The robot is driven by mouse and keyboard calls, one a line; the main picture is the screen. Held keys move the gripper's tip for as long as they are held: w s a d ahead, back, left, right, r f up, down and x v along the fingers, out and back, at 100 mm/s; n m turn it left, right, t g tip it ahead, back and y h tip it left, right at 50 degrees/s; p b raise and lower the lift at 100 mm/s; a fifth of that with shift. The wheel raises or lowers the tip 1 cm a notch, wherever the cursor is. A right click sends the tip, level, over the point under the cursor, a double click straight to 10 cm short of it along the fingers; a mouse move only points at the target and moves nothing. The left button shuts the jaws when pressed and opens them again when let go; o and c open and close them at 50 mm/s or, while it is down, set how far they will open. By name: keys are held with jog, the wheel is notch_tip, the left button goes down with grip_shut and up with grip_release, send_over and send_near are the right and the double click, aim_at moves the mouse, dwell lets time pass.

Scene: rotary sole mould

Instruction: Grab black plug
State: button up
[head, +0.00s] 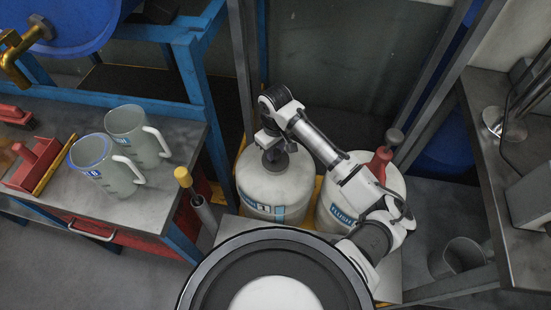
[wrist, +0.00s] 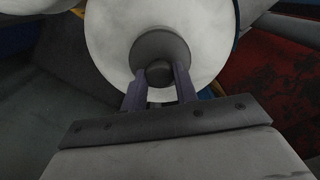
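The black plug (wrist: 158,47) is a dark round disc with a small knob, seated in the top of the left white canister (head: 275,190), which has a blue label marked 1. In the wrist view my gripper (wrist: 160,75) has its two fingers drawn in on both sides of the knob, and they look to be pressed against it. In the head view my gripper (head: 275,150) points down over this canister, and my wrist partly covers the plug (head: 275,162).
A second white canister (head: 398,185) labelled FLUSH, with a red plug (head: 379,163), stands close to the right. A yellow-topped cylinder (head: 184,177) is at the left. Jugs (head: 135,140) stand on the left bench, and metal frame posts rise behind.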

grip_shut()
jog(key=shift+r, duration=0.15)
